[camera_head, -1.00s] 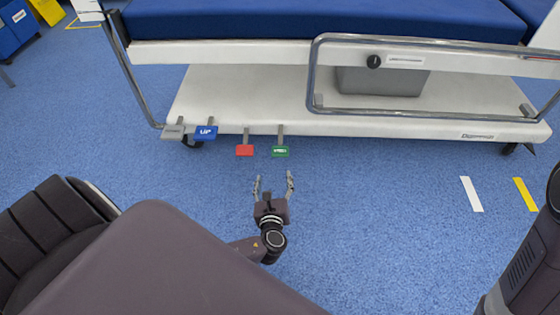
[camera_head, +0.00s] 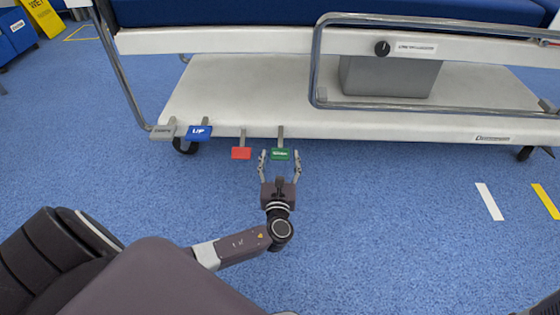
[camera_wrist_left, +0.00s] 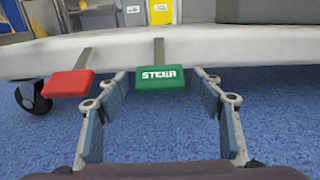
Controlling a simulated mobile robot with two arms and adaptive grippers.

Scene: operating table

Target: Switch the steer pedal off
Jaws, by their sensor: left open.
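The green steer pedal (camera_head: 280,154) sticks out on a grey lever from the lower edge of the operating table's base. In the left wrist view the green pedal (camera_wrist_left: 160,78) shows its white STEER label and looks roughly level. My left gripper (camera_head: 281,156) is open, with its fingertips pointing at the table, one on each side of the green pedal. In the left wrist view the open left gripper (camera_wrist_left: 162,88) has the pedal between and just beyond its fingers; I cannot tell whether they touch it. My right gripper is not in view.
A red pedal (camera_head: 241,153) is just left of the green one, close to the left finger. A blue UP pedal (camera_head: 198,132) and a grey pedal (camera_head: 163,131) are farther left. The white table base (camera_head: 400,122) lies behind. The blue floor (camera_head: 390,220) in front is clear.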

